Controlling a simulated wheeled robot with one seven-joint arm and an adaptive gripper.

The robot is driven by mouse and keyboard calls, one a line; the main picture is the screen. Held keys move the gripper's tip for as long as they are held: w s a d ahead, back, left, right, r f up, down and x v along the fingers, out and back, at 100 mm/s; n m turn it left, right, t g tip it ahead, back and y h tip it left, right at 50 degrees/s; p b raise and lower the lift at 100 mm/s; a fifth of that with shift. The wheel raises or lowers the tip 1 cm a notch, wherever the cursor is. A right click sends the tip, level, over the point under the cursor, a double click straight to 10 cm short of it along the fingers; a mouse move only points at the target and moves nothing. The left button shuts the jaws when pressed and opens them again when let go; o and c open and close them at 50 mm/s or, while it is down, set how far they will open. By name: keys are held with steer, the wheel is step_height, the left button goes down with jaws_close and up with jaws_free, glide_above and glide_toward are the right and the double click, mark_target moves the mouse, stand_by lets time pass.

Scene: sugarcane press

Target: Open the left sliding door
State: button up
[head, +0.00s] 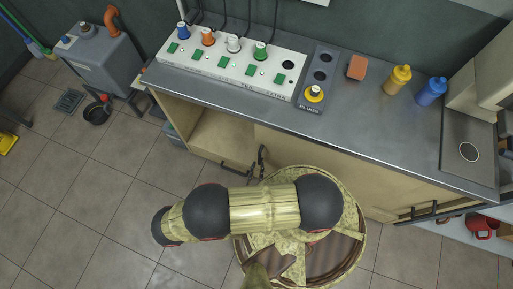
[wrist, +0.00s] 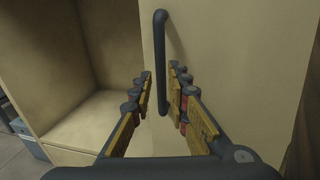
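The left sliding door (wrist: 225,60) is a pale wooden panel with a dark vertical bar handle (wrist: 160,40). In the wrist view, my gripper (wrist: 159,80) is open, with one finger on each side of the handle's lower part. The fingers look apart from the bar, though exact contact is hard to tell. To the left of the door, the cabinet's compartment (wrist: 90,115) stands open and looks empty.
A metal counter (head: 375,135) tops the cabinet, with a button panel (head: 235,68), a sponge (head: 356,67), and yellow (head: 397,79) and blue bottles (head: 431,92). A grey tank (head: 103,65) stands at left. The tiled floor at lower left is clear.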

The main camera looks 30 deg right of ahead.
steer(key=shift+v, duration=1.25)
steer(key=w+a+r+m+g+h, duration=0.2)
steer(key=w+a+r+m+g, duration=0.3)
steer(key=a+r+m+g, duration=0.65)
steer(key=w+d+r+m+g+y, duration=0.1)
steer(key=w+r+m+y, duration=0.1)
steer(key=r, duration=0.6)
steer(key=w+d+r+m+g+y, duration=0.1)
steer(key=w+r+m+g, duration=0.15)
steer(key=r, duration=0.55)
steer(key=s+d+r+m+t+y, duration=0.2)
steer(key=r+m+y, duration=0.1)
steer(key=r, duration=0.8)
steer(key=s+d+r+m+t+y, duration=0.3)
steer(key=r+m+y, duration=0.1)
steer(key=r, duration=0.7)
steer(key=s+d+r+m+t+y+p, duration=0.1)
steer(key=s+d+r+m+t+y, duration=0.1)
steer(key=r, duration=0.9)
steer(key=shift+s+d+r+m+y, duration=0.25)
steer(key=shift+s+d+m+y, duration=0.4)
steer(key=shift+m+y, duration=0.5)
